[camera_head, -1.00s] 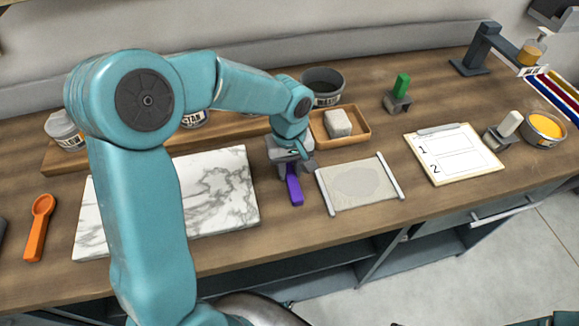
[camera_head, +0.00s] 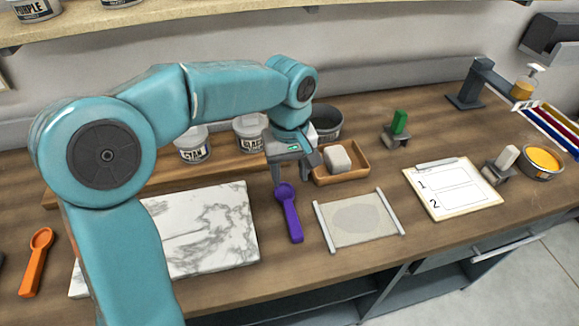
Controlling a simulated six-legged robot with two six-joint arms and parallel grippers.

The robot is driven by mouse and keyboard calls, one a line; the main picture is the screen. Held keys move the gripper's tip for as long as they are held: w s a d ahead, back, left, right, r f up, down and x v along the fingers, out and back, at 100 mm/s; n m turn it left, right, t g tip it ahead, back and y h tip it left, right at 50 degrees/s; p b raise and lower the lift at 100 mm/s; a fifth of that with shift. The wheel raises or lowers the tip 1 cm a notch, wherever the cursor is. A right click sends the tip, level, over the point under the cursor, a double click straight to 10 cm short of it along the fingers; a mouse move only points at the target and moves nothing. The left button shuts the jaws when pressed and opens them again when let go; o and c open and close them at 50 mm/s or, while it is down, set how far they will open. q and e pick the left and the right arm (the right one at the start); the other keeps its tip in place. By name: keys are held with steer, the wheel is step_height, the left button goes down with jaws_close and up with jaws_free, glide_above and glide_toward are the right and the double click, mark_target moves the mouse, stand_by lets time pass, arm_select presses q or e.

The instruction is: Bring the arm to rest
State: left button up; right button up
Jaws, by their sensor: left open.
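My left arm comes in from the left and reaches over the marble slab. My left gripper (camera_head: 295,176) points down above the bench, with its jaws apart and nothing seen between them. A purple scoop (camera_head: 291,217) lies on the bench just below the gripper, between the marble slab and the framed screen. The gripper looks raised above the scoop's round end and apart from it. My right gripper does not show.
The marble slab (camera_head: 226,243) lies left of the scoop, and a framed screen (camera_head: 360,219) lies right. Behind are a wooden tray (camera_head: 352,178) with a pale block, a dark pot (camera_head: 327,122) and labelled tubs (camera_head: 192,147). A clipboard (camera_head: 452,191) and an orange scoop (camera_head: 37,262) lie farther off.

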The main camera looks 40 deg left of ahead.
arm_select(q)
steer(key=shift+r, duration=0.5)
steer(key=shift+r, duration=0.1)
